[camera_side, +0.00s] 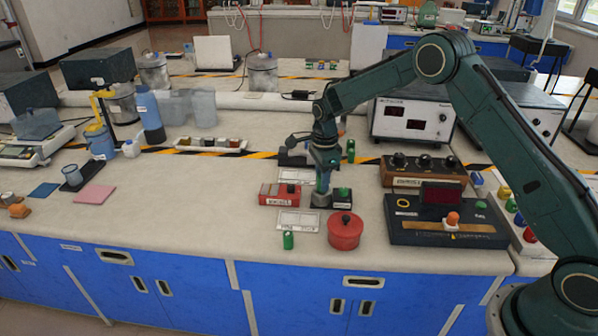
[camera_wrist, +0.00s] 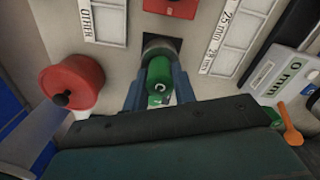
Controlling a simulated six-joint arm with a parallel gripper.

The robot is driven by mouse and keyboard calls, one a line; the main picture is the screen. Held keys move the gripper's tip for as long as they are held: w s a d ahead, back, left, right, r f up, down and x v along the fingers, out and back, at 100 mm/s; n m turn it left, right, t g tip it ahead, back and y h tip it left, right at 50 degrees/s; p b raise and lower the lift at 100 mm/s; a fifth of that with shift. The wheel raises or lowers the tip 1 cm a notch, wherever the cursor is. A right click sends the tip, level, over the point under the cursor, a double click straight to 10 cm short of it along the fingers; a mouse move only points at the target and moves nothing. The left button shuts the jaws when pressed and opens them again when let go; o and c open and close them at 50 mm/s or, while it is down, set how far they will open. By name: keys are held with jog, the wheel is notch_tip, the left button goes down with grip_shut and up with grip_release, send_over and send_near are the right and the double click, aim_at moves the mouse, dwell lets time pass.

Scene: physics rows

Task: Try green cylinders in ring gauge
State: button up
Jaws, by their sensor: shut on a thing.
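My gripper (camera_side: 322,184) points down over the black-based ring gauge, whose grey metal ring (camera_side: 321,199) shows just below the fingers. In the wrist view, the two blue fingers (camera_wrist: 160,92) are shut on a green cylinder (camera_wrist: 159,74), and the grey ring (camera_wrist: 160,46) lies right beside its far end. I cannot tell whether the cylinder is inside the ring. Another green cylinder (camera_side: 288,240) stands near the front of the bench, left of the red pot. More green shows behind the gripper (camera_side: 350,150).
A red lidded pot (camera_side: 345,231) with a black knob stands close in front of the gauge. A red block (camera_side: 279,194) is just left. A dark panel box (camera_side: 447,217) and a brown knob box (camera_side: 424,170) stand to the right. The bench's left front is fairly clear.

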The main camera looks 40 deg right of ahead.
jog(key=shift+f, duration=0.2)
dwell(0.3)
jog(key=o, duration=1.4)
jog(key=shift+r, duration=0.1)
jog(key=shift+r, duration=3.9)
